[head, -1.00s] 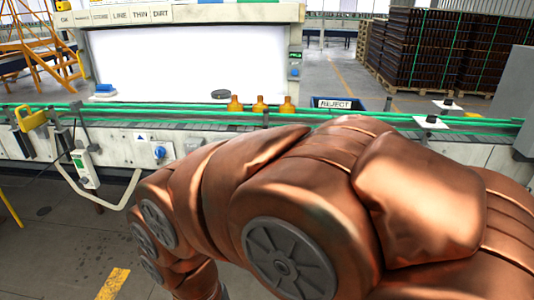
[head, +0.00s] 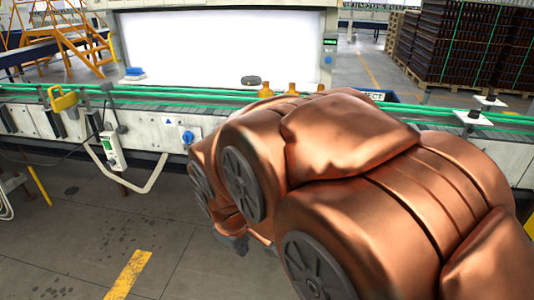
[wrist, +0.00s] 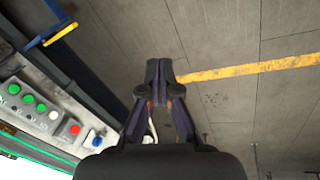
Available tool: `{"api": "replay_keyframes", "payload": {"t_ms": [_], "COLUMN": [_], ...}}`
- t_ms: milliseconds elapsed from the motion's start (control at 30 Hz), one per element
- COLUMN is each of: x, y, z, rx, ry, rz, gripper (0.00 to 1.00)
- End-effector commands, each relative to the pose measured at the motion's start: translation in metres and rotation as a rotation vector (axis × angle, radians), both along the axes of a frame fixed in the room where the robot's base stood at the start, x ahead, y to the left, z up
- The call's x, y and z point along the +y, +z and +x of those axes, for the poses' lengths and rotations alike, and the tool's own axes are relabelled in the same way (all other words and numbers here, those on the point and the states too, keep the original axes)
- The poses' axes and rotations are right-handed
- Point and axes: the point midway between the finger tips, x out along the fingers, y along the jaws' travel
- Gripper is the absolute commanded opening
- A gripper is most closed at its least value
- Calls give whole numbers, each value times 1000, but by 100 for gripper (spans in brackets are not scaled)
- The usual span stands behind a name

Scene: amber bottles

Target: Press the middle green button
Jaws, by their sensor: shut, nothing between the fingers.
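In the wrist view three green buttons sit in a row on a pale panel at the left edge. The middle green button (wrist: 27,98) lies between the two others. A white button (wrist: 54,115), a red button (wrist: 75,129) and a blue knob (wrist: 97,140) follow along the same panel. My gripper (wrist: 159,72) has its fingers together and empty, over the grey floor, to the right of the panel and apart from it. In the head view my copper arm covers much of the right side, and I cannot make out the green buttons there.
A conveyor with green rails (head: 150,94) runs across the head view, with amber bottles (head: 266,89) on it. A grey pendant (head: 110,150) and bent pipe hang at its front. An orange stair (head: 70,35) stands behind. The floor before the conveyor is clear.

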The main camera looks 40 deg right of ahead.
Motion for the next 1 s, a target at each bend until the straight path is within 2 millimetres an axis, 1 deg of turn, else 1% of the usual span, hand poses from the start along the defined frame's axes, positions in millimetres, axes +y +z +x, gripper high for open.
{"api": "replay_keyframes", "payload": {"t_ms": [33,67,100,167,200,267,300,500,600,700,800,900,1000], "x": [-21,-34,-51,-76,-93,-117,-132,-200,-227,-250,-268,-282,-290], "y": [-8,-9,-10,-10,-10,-10,-10,-10,-13,-17,-23,-32,-40], "z": [18,30,45,67,80,99,110,160,181,197,210,219,224], "rx": [-33,-57,-84,-123,-143,-169,-183,-227,-234,-239,-243,-249,-262], "ry": [39,74,120,194,245,323,377,658,803,948,1087,1223,1339], "rz": [-46,-80,-124,-198,-247,-324,-375,-635,-764,-892,-1020,-1144,-1266], "gripper": [0,0,0,0,0,0,0,0,0,0,0,0,0]}}
